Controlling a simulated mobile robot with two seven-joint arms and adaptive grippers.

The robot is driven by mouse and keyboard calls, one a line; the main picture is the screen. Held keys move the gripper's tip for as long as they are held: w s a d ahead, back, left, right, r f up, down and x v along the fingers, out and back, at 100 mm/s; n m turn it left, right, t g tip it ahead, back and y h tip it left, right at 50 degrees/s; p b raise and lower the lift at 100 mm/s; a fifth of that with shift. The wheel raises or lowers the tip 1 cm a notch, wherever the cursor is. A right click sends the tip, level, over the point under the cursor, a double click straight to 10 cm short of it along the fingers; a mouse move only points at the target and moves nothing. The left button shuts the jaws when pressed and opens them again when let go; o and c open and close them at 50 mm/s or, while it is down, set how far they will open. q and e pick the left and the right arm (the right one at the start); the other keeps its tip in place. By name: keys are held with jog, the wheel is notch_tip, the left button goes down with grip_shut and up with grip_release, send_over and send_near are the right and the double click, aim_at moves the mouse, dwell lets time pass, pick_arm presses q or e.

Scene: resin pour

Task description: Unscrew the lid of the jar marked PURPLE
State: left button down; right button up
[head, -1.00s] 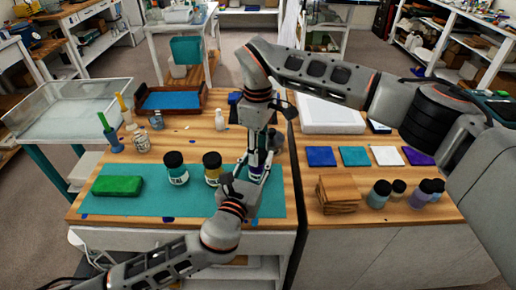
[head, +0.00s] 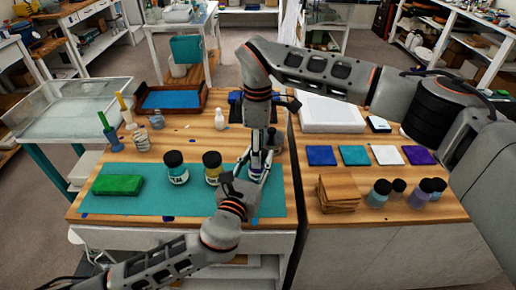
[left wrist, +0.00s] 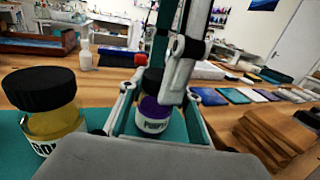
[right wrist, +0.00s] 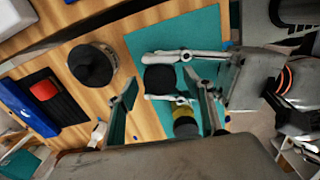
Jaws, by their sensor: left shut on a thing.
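The jar marked PURPLE (left wrist: 151,118) stands on the teal mat with purple contents and a partly readable label. Its black lid (right wrist: 160,78) shows from above in the right wrist view. My left gripper (head: 254,173) is shut around the jar's body from the front, one finger on each side. My right gripper (right wrist: 163,100) points down over the jar, its fingers apart on either side of the lid with gaps visible. In the left wrist view, the right fingers partly hide the lid and the jar's right side.
Wooden squares (head: 338,193) and several small jars (head: 380,192) are on the right. A white bottle (head: 220,119) stands behind.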

jog(key=shift+r, duration=2.3)
pick_arm(q)
jog(key=c, duration=1.4)
grip_release()
